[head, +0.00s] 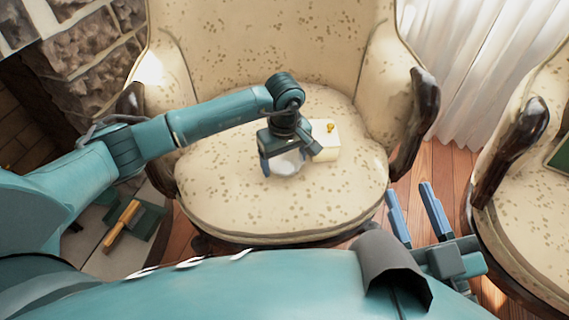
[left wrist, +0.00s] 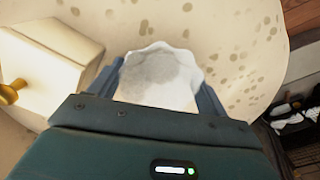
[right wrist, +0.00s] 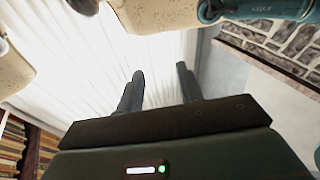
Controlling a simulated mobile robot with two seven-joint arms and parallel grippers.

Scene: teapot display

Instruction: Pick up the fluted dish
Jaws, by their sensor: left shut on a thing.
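The fluted dish (head: 287,164) is white with a scalloped rim. In the head view it shows at the seat of the cream armchair, partly hidden by my left gripper (head: 283,163). In the left wrist view the dish (left wrist: 160,75) sits between the two fingers of my left gripper (left wrist: 160,85), which is shut on it. I cannot tell whether the dish touches the seat. My right gripper (head: 412,205) is open and empty, in front of the chair to the right. In the right wrist view its fingers (right wrist: 158,90) stand apart with nothing between them.
A cream box with a gold knob (head: 325,145) stands on the seat right beside my left gripper. The armchair (head: 225,200) has dark wooden arms on both sides. A second armchair (head: 540,190) stands at the right. The front of the seat is clear.

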